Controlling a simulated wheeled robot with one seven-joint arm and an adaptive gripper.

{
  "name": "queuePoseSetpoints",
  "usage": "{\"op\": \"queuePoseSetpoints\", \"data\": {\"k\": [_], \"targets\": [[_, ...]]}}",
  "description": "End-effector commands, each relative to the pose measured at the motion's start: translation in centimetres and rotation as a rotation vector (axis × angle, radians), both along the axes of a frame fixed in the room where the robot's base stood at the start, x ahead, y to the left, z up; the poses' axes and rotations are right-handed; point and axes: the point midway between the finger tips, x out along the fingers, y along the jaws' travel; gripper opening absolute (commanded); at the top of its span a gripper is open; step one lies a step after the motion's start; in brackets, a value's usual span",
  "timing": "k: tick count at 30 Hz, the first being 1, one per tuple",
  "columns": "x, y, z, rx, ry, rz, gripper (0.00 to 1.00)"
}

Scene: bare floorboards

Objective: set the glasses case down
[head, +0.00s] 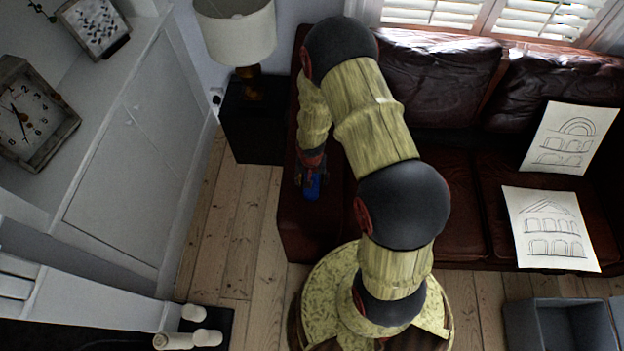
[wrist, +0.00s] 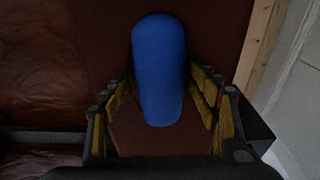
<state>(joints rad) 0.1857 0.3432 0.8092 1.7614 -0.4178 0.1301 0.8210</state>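The glasses case (wrist: 158,70) is a blue, rounded, elongated shape in the middle of the wrist view. In the head view it shows as a small blue patch (head: 312,186) over the left arm of the dark red sofa (head: 305,228). My gripper (wrist: 160,80) has its yellow-padded fingers on either side of the case. Narrow strips of dark red surface show between the fingers and the case, so the gripper looks open around it. The case appears to lie on the sofa arm, though its underside is hidden. In the head view my gripper (head: 309,178) is small and dark.
Two sheets with drawings (head: 552,228) (head: 570,138) lie on the sofa at right. A black side table (head: 250,130) with a lamp (head: 238,35) stands left of the sofa arm. A white cabinet (head: 140,165) is farther left. Grey bins (head: 560,325) stand at lower right.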

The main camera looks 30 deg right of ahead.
Motion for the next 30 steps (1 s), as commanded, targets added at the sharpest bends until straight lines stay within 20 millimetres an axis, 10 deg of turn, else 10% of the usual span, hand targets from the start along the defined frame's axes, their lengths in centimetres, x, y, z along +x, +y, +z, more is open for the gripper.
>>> {"op": "queuePoseSetpoints", "data": {"k": [14,30], "targets": [[0.0,0.0,0.7,0.000,0.000,0.000,0.65],[-0.9,0.7,10.7,0.000,-0.002,0.000,0.65]]}}
